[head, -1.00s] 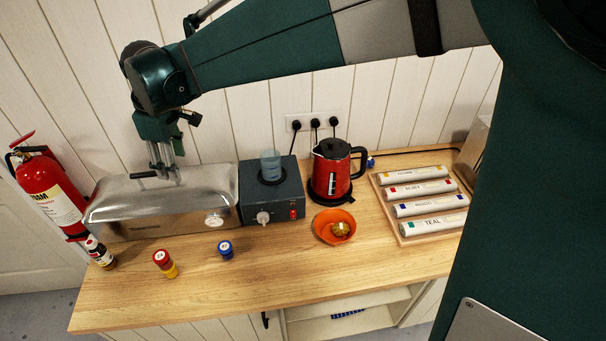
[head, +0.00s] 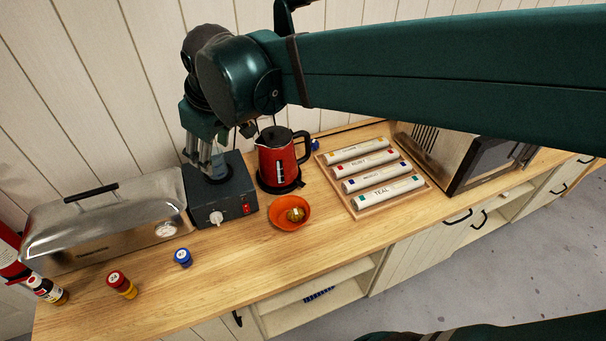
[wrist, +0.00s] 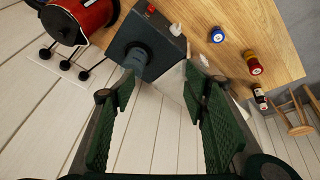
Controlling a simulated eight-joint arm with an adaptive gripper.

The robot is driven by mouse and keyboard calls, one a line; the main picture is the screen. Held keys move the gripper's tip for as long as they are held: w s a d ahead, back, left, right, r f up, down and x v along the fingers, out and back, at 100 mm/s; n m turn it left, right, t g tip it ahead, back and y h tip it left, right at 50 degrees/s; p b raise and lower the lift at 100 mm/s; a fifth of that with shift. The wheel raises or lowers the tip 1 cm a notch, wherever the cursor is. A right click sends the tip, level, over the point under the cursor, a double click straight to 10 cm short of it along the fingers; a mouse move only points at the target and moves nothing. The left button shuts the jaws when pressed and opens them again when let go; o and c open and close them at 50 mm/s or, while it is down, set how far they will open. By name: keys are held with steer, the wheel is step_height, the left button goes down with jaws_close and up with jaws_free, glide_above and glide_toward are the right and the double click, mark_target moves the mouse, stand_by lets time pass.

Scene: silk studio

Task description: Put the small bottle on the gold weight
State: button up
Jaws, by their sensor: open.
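A gold weight (head: 295,215) lies in an orange bowl (head: 280,222) in front of the red kettle. Several small containers stand at the front left: a blue one with a white-marked cap (head: 183,257), a yellow one with a red cap (head: 121,284), and a dark bottle with a pale label (head: 46,288). The frames do not settle which is the small bottle. All three also show at the right of the wrist view, the blue one (wrist: 217,36) nearest. My gripper (head: 204,165) is open and empty, pointing down over the dark heater box, well behind these containers.
The dark heater box (head: 229,190) carries a bluish beaker (wrist: 137,57), mostly hidden by my gripper in the head view. A metal-lidded bath (head: 105,225) is left, the kettle (head: 277,160) right, then a tray of labelled rolls (head: 419,197).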

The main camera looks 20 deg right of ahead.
steer(key=s+d+f+m+t, duration=0.1)
steer(key=s+d+f+m, duration=0.1)
steer(key=s+d+m, duration=0.2)
steer(key=s+d+f+m+t+h, duration=0.1)
steer(key=s+d+f+m, duration=0.2)
steer(key=s+d, duration=0.8)
steer(key=d+m, duration=0.1)
steer(key=d, duration=0.2)
steer(key=shift+d+f+t, duration=0.3)
steer(key=shift+d+t, duration=0.05)
steer(key=shift+t, duration=0.05)
step_height(320, 180, down, 10)
steer(key=b, duration=0.9)
steer(key=shift+r+b, duration=0.15)
steer(key=shift+b, duration=0.25)
